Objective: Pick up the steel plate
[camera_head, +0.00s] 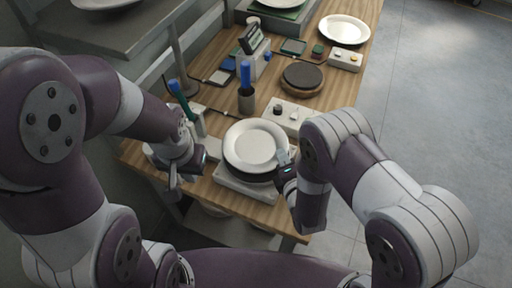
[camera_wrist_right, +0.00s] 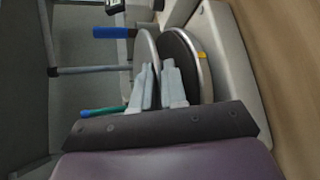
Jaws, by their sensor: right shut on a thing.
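The pale, round steel plate (camera_head: 250,146) is above a white device with a dark round top at the front of the wooden table. In the right wrist view the plate (camera_wrist_right: 145,48) shows edge-on beside the dark disc (camera_wrist_right: 181,58), with a gap between them. My right gripper (camera_head: 284,158) is at the plate's right edge. Its two fingers (camera_wrist_right: 158,88) are close together on the plate's rim, and they hide part of it. My left gripper (camera_head: 174,186) is left of the plate, apart from it; its finger opening is not clear.
A control box with knobs (camera_head: 290,116), a dark cup with a blue-handled tool (camera_head: 246,101) and a dark disc on a wooden base (camera_head: 302,78) stand behind the plate. Another white plate (camera_head: 343,29) lies at the far right. A grey shelf (camera_head: 110,30) overhangs the left.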

